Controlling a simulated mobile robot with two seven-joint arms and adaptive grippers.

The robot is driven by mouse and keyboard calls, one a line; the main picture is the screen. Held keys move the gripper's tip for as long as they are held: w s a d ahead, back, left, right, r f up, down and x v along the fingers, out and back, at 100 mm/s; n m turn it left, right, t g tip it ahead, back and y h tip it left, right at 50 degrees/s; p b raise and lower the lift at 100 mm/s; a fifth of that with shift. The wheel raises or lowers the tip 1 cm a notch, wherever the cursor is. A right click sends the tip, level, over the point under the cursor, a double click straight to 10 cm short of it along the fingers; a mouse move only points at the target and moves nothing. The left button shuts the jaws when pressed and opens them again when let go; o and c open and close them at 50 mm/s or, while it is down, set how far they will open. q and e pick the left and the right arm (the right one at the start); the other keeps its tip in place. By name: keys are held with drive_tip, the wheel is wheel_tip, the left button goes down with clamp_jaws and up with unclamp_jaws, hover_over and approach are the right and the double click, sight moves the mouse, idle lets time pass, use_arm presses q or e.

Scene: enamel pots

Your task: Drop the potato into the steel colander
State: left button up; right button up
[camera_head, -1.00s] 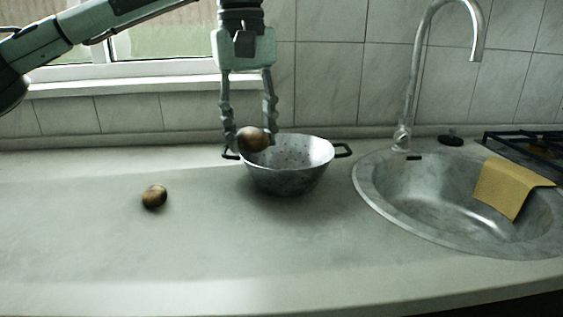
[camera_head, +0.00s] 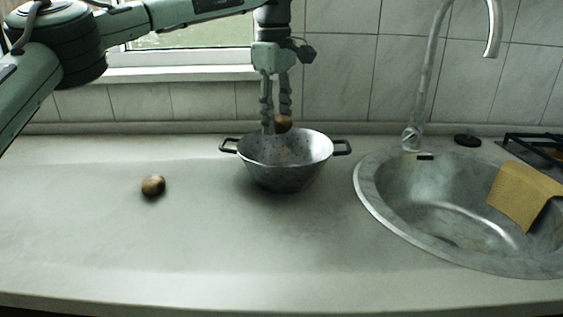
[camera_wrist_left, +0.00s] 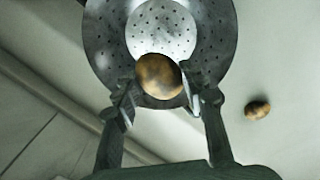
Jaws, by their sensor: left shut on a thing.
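My left gripper (camera_head: 276,124) is shut on a brown, round potato (camera_head: 284,124) and holds it at the back rim of the steel colander, partly behind a finger in the head view. In the left wrist view the potato (camera_wrist_left: 158,76) sits between the fingertips, with the colander's perforated bowl (camera_wrist_left: 212,38) beyond it. The steel colander (camera_head: 287,178) stands upright on the counter, with a dark handle on each side. A second brown potato (camera_head: 153,186) lies on the counter to its left. My right gripper is not in view.
A round steel sink (camera_head: 375,205) with a tall tap (camera_head: 428,85) is to the right. A yellow cloth (camera_head: 523,195) hangs over its edge, near a black hob grate. The tiled wall and window bound the back. The front and left counter is mostly clear.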

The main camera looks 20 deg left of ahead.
use_arm(q)
drive_tip(key=shift+f, duration=1.45)
drive_tip(key=o, duration=1.3)
drive_tip(key=shift+c, duration=0.2)
drive_tip(key=r, duration=1.2)
drive_tip(key=shift+s, duration=0.25)
